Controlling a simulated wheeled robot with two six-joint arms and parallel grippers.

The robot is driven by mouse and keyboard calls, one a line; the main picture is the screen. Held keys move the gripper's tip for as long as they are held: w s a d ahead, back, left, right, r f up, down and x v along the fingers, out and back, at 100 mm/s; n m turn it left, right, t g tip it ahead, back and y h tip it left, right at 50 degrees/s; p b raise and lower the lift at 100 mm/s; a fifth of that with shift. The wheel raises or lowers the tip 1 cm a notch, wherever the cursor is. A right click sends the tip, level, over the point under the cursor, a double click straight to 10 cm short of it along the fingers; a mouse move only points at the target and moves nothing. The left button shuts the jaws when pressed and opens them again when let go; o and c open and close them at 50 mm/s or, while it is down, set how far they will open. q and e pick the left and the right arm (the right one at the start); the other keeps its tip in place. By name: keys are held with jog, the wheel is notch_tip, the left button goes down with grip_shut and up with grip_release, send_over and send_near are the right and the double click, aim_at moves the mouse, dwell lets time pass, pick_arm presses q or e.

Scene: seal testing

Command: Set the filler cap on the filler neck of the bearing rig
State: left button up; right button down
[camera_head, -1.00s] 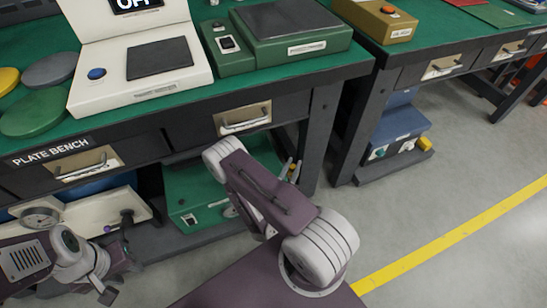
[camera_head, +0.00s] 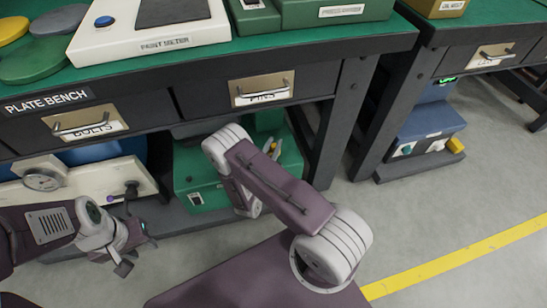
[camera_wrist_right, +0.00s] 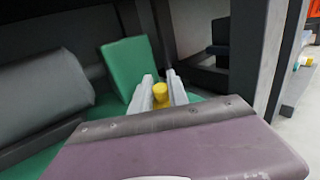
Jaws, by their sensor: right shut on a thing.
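My right gripper (camera_wrist_right: 163,88) is shut on a small yellow cap (camera_wrist_right: 160,91), which shows between its two pale fingers in the right wrist view. In the head view the right gripper (camera_head: 273,148) is partly hidden behind my forearm, beside a green unit (camera_head: 207,194) under the bench. A white unit with a round gauge (camera_head: 43,179) and a dark fitting (camera_head: 131,188) stands under the bench at left. I cannot tell which unit is the bearing rig, and no filler neck shows clearly. My left gripper (camera_head: 136,254) is low at left, in front of the white unit; its jaw opening is unclear.
The plate bench (camera_head: 215,66) with its drawers overhangs the units. A dark bench leg (camera_head: 345,118) stands to the right of my right gripper. A blue unit (camera_head: 432,122) sits under the right bench. The floor (camera_head: 430,215) at right is clear, with a yellow line.

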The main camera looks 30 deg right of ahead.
jog(key=shift+w, duration=0.15)
notch_tip(320, 180, down, 5)
jog(key=b, duration=0.3)
jog(key=shift+r+b, duration=0.2)
jog(key=shift+b, duration=0.15)
jog(key=shift+r, duration=0.3)
jog(key=c, duration=1.3)
grip_release()
jog(key=shift+f, duration=0.1)
